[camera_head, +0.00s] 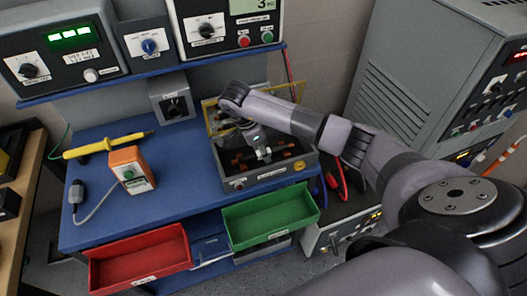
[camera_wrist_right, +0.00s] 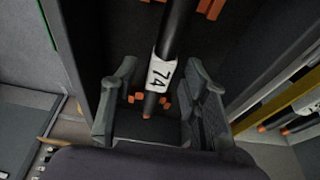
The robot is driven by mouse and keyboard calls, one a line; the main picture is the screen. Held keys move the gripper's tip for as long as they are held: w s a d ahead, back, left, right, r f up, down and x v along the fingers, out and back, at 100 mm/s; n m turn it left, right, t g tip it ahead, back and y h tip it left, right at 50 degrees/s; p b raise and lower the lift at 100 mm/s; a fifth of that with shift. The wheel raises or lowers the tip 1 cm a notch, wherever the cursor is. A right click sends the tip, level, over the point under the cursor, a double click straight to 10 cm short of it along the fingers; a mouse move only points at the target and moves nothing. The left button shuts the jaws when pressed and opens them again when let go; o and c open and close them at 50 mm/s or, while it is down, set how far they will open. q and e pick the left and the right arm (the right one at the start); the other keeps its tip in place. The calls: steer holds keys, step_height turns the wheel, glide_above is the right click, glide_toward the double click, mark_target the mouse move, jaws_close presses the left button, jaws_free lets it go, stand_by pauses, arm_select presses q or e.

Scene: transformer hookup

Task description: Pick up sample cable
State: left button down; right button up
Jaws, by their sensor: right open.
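The sample cable (camera_wrist_right: 175,35) is a dark cable with an orange tip and a white sleeve marked 74. It lies inside a grey box (camera_head: 290,174) on the blue bench. My right gripper (camera_wrist_right: 160,88) is open, with one finger on each side of the cable's labelled end. I see space between the fingers and the cable, and cannot tell whether either one touches it. In the head view my right gripper (camera_head: 261,152) is over the box and hides part of its inside. My left gripper is not in view.
The box has a yellow-framed raised lid (camera_head: 212,118). A red drawer (camera_head: 140,258) and a green drawer (camera_head: 270,217) stand open in front. An orange tester (camera_head: 130,168) and a yellow probe (camera_head: 105,145) are on the left of the bench (camera_head: 90,235).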

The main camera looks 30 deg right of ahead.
jaws_close()
stand_by(0.5)
steer(key=shift+r, duration=0.1)
